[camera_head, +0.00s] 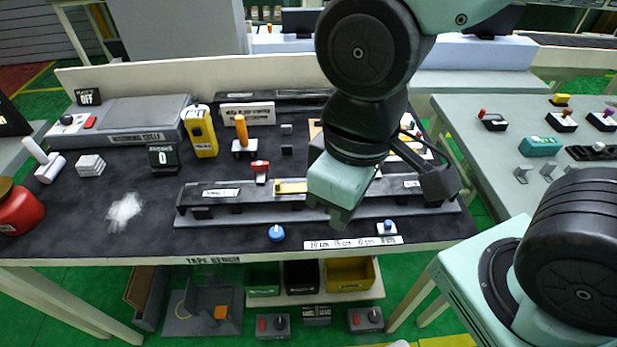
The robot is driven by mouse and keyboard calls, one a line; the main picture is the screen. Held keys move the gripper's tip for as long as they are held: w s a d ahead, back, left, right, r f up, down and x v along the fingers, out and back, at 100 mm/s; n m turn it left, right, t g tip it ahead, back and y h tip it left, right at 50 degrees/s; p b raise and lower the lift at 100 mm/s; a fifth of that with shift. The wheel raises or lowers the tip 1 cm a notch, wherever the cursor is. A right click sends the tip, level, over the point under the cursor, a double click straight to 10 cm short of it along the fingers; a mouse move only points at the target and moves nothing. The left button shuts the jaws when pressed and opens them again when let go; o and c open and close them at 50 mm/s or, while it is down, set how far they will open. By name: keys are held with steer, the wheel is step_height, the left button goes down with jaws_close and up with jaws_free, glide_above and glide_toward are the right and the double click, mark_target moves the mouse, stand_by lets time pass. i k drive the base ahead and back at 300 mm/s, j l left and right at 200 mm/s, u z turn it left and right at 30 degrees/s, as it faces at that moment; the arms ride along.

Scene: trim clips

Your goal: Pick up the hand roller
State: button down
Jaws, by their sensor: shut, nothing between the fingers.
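A white T-shaped tool that looks like the hand roller (49,168) lies at the left end of the dark bench top (110,235), its handle tilted up to the left. My gripper (340,222) hangs over the right part of the bench, above the long grey rail fixture. It is shut and empty, and far to the right of the roller. My wrist hides part of the fixture and of the things behind it.
A red container (18,208) stands in front of the roller, and a stack of white pads (90,165) is to its right. A yellow device (200,131), a counter box (163,158) and an orange-handled tool (241,130) stand farther right. The front left bench is mostly clear around a white patch (124,211).

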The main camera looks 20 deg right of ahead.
mark_target(244, 144)
steer(key=i+j+z, duration=0.1)
steer(key=j, duration=0.35)
steer(key=i+j+z, duration=0.15)
steer(key=j, duration=0.3)
steer(key=i+j+z, duration=0.1)
steer(key=j, duration=0.4)
steer(key=i+j+z, duration=0.15)
steer(key=j, duration=0.35)
steer(key=i+j+z, duration=0.1)
steer(key=j, duration=0.4)
